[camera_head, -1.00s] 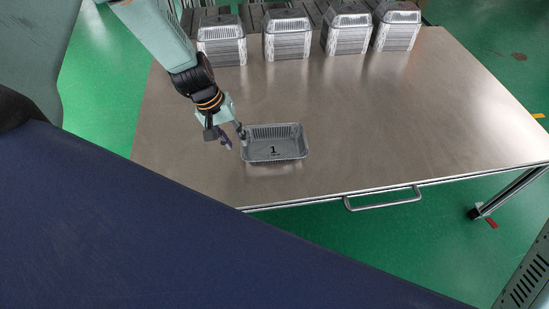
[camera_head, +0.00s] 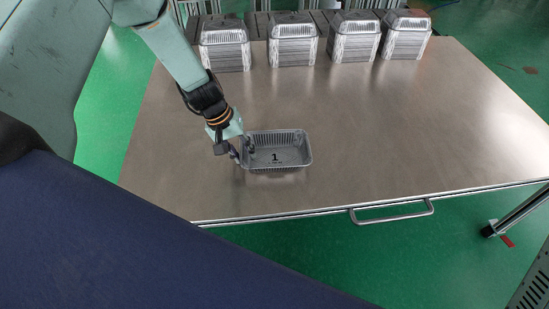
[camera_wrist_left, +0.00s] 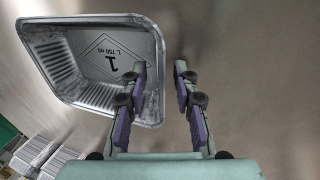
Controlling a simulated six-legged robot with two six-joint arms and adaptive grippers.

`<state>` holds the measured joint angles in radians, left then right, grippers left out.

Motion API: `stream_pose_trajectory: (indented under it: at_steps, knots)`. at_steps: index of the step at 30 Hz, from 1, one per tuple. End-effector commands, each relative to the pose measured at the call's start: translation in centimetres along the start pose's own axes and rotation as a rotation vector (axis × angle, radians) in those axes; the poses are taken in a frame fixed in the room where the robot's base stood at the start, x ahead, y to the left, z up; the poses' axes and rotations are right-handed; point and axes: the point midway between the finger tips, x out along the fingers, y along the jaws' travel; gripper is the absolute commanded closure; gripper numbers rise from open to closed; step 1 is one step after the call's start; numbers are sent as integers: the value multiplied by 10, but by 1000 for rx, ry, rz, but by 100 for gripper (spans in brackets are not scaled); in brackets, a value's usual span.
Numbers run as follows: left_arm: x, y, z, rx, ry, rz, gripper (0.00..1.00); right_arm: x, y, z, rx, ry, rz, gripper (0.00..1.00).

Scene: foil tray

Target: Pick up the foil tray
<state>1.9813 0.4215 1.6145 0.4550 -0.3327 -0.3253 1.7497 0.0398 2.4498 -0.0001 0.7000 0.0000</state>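The foil tray (camera_head: 291,158) is a silver rectangular tray with a black "1" on its floor. It sits on the metal table, and it shows in the left wrist view (camera_wrist_left: 75,48) at upper left. My left gripper (camera_head: 242,154) is at the tray's left end in the head view. In the left wrist view the left gripper (camera_wrist_left: 160,80) is open, with one finger over the tray's inside and the other outside its rim. The rim lies between the fingers with a gap. I cannot tell whether either finger touches it. My right gripper is not in view.
Several stacks of foil trays (camera_head: 293,43) stand along the table's far edge. The metal table (camera_head: 400,120) is clear to the right of the tray. A handle (camera_head: 392,215) runs along its near edge. The floor is green.

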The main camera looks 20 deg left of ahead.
Motion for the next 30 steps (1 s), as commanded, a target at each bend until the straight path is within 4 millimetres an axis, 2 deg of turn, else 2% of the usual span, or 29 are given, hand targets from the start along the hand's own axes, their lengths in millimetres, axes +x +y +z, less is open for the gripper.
stream_pose_trajectory:
  at_steps: [8,18,30]
  knots:
    - [1,1,-2,-1,0,0,71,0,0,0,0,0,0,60]
    - [1,1,-2,-1,0,0,100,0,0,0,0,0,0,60]
    - [1,1,-2,-1,0,0,100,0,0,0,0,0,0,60]
